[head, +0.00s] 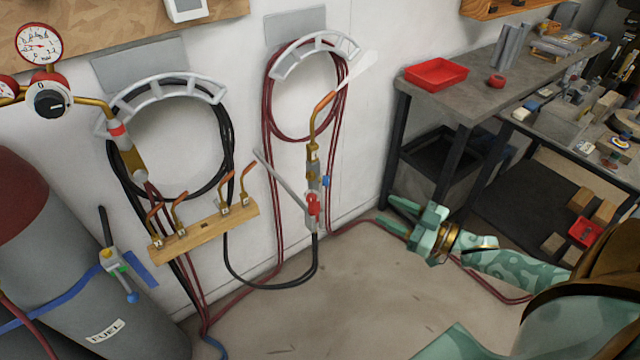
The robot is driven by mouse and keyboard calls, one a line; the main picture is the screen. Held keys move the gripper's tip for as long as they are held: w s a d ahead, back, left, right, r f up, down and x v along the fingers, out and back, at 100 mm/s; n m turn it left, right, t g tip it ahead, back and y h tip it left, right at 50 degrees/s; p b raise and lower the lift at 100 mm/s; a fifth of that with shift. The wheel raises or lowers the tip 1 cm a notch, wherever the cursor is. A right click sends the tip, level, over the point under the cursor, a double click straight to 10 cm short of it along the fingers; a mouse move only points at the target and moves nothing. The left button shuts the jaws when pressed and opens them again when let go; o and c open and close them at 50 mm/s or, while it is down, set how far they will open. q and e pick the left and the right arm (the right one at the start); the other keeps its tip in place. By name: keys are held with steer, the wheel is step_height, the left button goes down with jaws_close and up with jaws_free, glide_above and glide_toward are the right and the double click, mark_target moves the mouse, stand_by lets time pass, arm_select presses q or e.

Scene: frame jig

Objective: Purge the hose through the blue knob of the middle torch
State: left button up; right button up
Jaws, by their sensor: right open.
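An upright brass torch (313,160) with a bent copper tip stands in front of the white wall, near the picture's middle. Its small blue knob (326,181) is on its right side, and a red knob (312,203) is lower down. A pale whitish streak (357,70) extends up and right from the tip. A black hose (270,286) loops from the torch's bottom to the left. My right gripper (387,210) is open and empty, right of and a little below the blue knob, clearly apart from it. My left gripper is not in view.
A grey rod (279,178) slants up left from beside the torch. A wooden rack (205,229) holds several copper tips. A grey fuel cylinder (110,320) stands at left. A workbench (468,92) with a red tray (438,74) is behind my right arm. The floor between is mostly clear.

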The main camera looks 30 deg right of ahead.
mark_target(325, 181)
arm_select(q)
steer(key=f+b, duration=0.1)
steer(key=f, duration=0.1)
steer(key=b, duration=0.1)
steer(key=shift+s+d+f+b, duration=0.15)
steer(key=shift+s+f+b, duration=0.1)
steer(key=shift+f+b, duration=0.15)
arm_select(e)
steer(key=x, duration=1.5)
steer(key=shift+w+a, duration=0.15)
steer(key=shift+a, duration=0.1)
steer(key=shift+r, duration=0.1)
steer(key=c, duration=1)
